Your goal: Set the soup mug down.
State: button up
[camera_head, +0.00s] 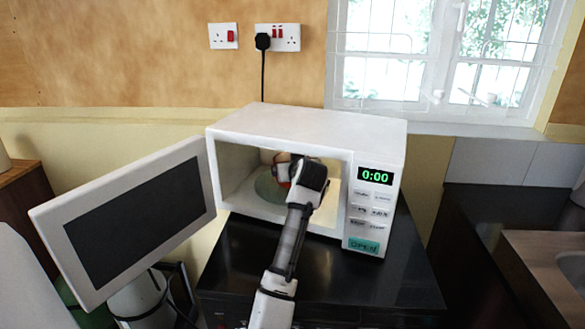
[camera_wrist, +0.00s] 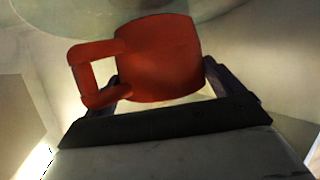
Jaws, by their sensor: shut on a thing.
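The soup mug (camera_wrist: 160,58) is red with a squared handle, which points left in the wrist view. My gripper (camera_wrist: 160,85) is shut on the mug's body, with one finger on each side. In the head view my gripper (camera_head: 297,172) is inside the open microwave (camera_head: 300,125), above the glass turntable (camera_head: 268,188). There the mug is mostly hidden behind my wrist, with only a small reddish bit showing. The turntable also shows at the top of the wrist view (camera_wrist: 60,14). I cannot tell whether the mug touches it.
The microwave door (camera_head: 135,222) stands wide open to the left. The microwave's right side carries a display reading 0:00 and buttons (camera_head: 370,210). It stands on a black counter (camera_head: 330,275), with bare room in front. A sink (camera_head: 570,268) is at the far right.

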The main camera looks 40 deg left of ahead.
jog(key=shift+w+a+f+b, duration=0.15)
jog(key=shift+a+f+b, duration=0.15)
jog(key=shift+f+b, duration=0.4)
jog(key=shift+d+r, duration=0.15)
jog(key=shift+d, duration=0.05)
jog(key=o, duration=1.2)
jog(key=shift+f, duration=0.25)
jog(key=shift+r, duration=0.2)
jog(key=p+v, duration=0.2)
jog(key=v, duration=1)
jog(key=shift+p, duration=0.35)
jog(key=shift+f, duration=0.1)
